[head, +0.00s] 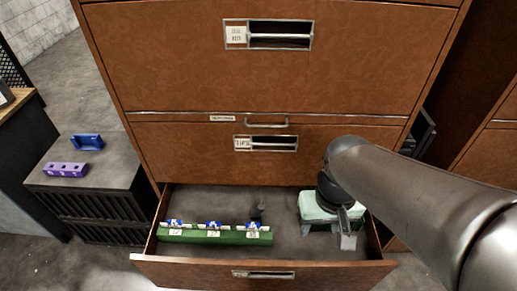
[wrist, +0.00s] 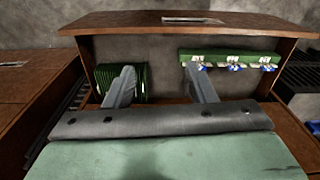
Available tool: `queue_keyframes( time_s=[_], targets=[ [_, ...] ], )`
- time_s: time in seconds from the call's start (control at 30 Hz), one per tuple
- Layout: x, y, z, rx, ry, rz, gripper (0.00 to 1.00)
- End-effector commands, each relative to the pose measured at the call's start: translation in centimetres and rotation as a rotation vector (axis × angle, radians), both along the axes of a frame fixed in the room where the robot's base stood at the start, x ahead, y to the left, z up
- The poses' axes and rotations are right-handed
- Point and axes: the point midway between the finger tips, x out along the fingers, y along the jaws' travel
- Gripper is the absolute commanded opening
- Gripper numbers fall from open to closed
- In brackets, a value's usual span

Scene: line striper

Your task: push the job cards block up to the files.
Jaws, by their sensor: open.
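A green row of files (head: 230,238) with blue-and-white tabs stands at the left front of the open drawer; it is at the upper right in the wrist view (wrist: 188,72). A dark green ridged block (wrist: 141,84) is at the left in the wrist view, apart from the files. It may be the job cards block, but no readable label confirms it. In the head view my arm and gripper seem to hide it. My gripper (head: 336,228) is over the right side of the drawer. In the wrist view its fingers (wrist: 160,85) are spread with nothing between them.
The drawer's front panel (head: 215,268) and side walls bound the space. A small dark upright thing (head: 259,211) stands behind the files. Bare drawer floor (head: 280,228) separates files and gripper. A dark cabinet at left bears a blue holder (head: 87,142) and a purple block (head: 66,170).

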Motion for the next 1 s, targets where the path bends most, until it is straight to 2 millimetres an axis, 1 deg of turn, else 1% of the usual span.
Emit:
queue_keyframes(
  time_s=[0.1, 0.17, 0.27, 0.37, 0.4, 0.47, 0.5, 0.57, 0.6, 0.67, 0.7, 0.8, 0.83, 0.9, 1.0],
  targets=[
    [0.1, 0.0, -0.1, -0.001, 0.000, 0.001, 0.49],
    [0.5, 0.0, -0.4, -0.006, 0.003, 0.011, 0.49],
    [2.5, 0.2, -1.6, -0.028, 0.012, 0.055, 0.49],
    [6.4, 0.8, -4.1, -0.061, 0.025, 0.144, 0.49],
    [8.3, 1.2, -5.4, -0.074, 0.031, 0.188, 0.49],
    [11.3, 2.0, -7.6, -0.088, 0.038, 0.259, 0.49],
    [13.2, 2.6, -9.2, -0.093, 0.042, 0.307, 0.49],
    [16.0, 3.6, -11.8, -0.096, 0.046, 0.378, 0.49],
    [17.8, 4.4, -13.6, -0.094, 0.049, 0.425, 0.49],
    [20.2, 5.7, -16.5, -0.085, 0.049, 0.490, 0.49],
    [21.7, 6.5, -18.3, -0.078, 0.050, 0.529, 0.49],
    [24.6, 8.3, -22.3, -0.055, 0.046, 0.609, 0.49],
    [25.2, 8.8, -23.3, -0.049, 0.045, 0.628, 0.49],
    [26.4, 9.7, -25.1, -0.035, 0.040, 0.660, 0.49],
    [27.4, 10.4, -26.6, -0.024, 0.035, 0.690, 0.49]
  ],
)
